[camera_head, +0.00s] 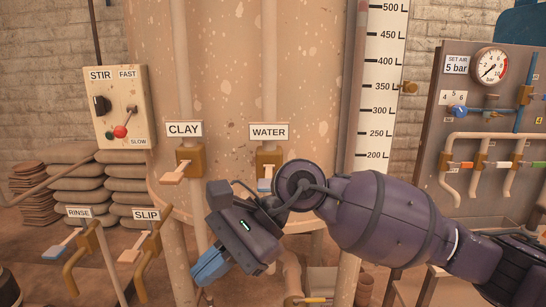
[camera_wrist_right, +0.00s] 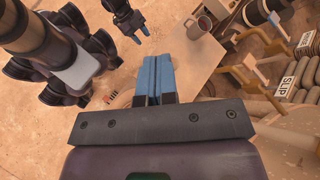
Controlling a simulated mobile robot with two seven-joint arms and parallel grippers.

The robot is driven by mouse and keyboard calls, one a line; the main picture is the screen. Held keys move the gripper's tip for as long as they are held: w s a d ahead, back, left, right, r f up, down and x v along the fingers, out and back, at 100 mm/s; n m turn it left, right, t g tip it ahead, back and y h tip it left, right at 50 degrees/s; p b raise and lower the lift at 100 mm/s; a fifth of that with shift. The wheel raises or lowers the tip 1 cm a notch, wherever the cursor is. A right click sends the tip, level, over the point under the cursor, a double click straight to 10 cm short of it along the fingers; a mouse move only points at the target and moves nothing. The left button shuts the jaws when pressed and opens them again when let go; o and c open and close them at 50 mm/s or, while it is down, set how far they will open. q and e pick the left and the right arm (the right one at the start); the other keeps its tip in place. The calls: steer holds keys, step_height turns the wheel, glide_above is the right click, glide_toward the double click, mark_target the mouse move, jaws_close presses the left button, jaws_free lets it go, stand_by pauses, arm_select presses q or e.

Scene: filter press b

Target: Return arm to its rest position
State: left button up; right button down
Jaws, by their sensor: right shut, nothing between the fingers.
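My right arm comes in from the right in the head view. Its gripper (camera_head: 209,268) points down and left, in front of the tank's lower part, below the CLAY and WATER valves. Its blue fingers are pressed together with nothing between them. They also show shut in the right wrist view (camera_wrist_right: 155,78). My left gripper is outside the head view; a dark gripper that looks like it shows at the top of the right wrist view (camera_wrist_right: 141,34), small, with two fingers apart.
The CLAY valve (camera_head: 188,163) and WATER valve (camera_head: 268,165) are on the tank (camera_head: 235,70) just above my right arm. The RINSE tap (camera_head: 85,244) and SLIP tap (camera_head: 147,243) are left of the gripper. A gauge panel (camera_head: 480,110) stands at right. A mug (camera_wrist_right: 199,26) sits on a board.

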steer(key=w+d+f+n+t+y, duration=0.1)
steer(key=w+d+f+n+t, duration=0.3)
steer(key=d+f+n+t, duration=0.65)
steer(key=w+d+f+n+t+y, duration=0.2)
steer(key=w+d+f+n+t, duration=0.35)
steer(key=n+t, duration=0.9)
steer(key=s+d+f+m+g+h, duration=0.1)
steer(key=s+d+f+m+h, duration=0.2)
steer(key=d+f+m+h, duration=0.25)
steer(key=s+d+f+m+g+h, duration=0.2)
steer(key=s+d+f+m+h, duration=0.15)
steer(key=d+f, duration=0.35)
steer(key=s+d+f+m+g+h, duration=0.2)
steer(key=s+d+f+m, duration=0.1)
steer(key=s+f, duration=0.4)
steer(key=s+d+f+m+g+h, duration=0.2)
steer(key=s+d+f+m+g, duration=0.1)
steer(key=s+d+f+m, duration=0.1)
steer(key=s+f+m, duration=0.1)
steer(key=s+f, duration=0.1)
steer(key=s, duration=0.1)
steer(key=shift+d+f+g, duration=0.3)
steer(key=shift+f, duration=0.1)
steer(key=c, duration=1.8)
jaws_free()
steer(key=shift+c, duration=0.2)
